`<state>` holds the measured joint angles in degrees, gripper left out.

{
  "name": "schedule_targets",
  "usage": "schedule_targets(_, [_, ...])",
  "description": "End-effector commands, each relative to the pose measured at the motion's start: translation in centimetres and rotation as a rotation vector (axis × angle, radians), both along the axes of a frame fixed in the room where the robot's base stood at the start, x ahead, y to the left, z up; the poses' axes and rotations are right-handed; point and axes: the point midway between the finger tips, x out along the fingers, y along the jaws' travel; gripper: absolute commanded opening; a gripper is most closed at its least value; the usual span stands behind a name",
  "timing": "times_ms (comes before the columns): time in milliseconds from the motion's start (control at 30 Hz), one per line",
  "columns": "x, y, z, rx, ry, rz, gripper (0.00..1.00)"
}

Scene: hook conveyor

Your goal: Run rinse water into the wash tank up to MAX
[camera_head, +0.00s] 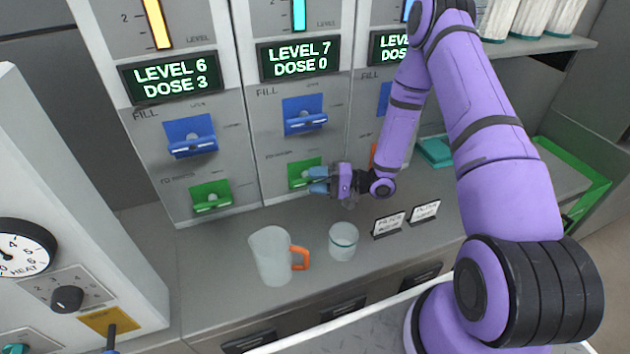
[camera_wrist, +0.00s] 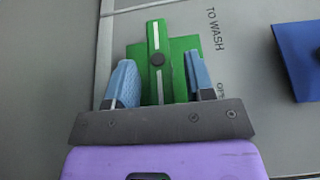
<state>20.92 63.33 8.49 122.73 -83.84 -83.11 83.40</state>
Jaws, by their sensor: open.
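My gripper (camera_head: 319,181) is open at the green lever (camera_head: 301,171) of the middle dispenser, below its blue FILL lever (camera_head: 304,116). In the wrist view, my gripper's blue fingertips (camera_wrist: 161,78) stand either side of the green lever (camera_wrist: 157,42), which has a pale strip and a dark round pivot. The print beside it reads "TO WASH". I cannot tell whether the fingers touch it. The middle display (camera_head: 299,58) reads LEVEL 7, DOSE 0, under a cyan gauge bar (camera_head: 298,14). No tank marked MAX can be made out.
The left dispenser's display (camera_head: 172,79) reads LEVEL 6, DOSE 3. A clear jug (camera_head: 270,257) with an orange handle and a clear beaker (camera_head: 343,241) stand on the counter in front. Small label cards (camera_head: 388,224) stand to their right. A HEAT dial (camera_head: 22,250) is at the left.

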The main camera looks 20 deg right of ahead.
Motion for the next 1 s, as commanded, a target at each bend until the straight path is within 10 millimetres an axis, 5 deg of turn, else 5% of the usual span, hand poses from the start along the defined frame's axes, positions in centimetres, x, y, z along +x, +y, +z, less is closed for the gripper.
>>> schedule_targets(367, [0.19,0.48,-0.01,-0.001,0.0,0.0,0.49])
schedule_targets(600, [0.18,0.46,-0.01,-0.001,0.0,0.0,0.0])
schedule_targets(1000, [0.15,0.46,0.2,-0.082,-0.001,0.0,0.0])
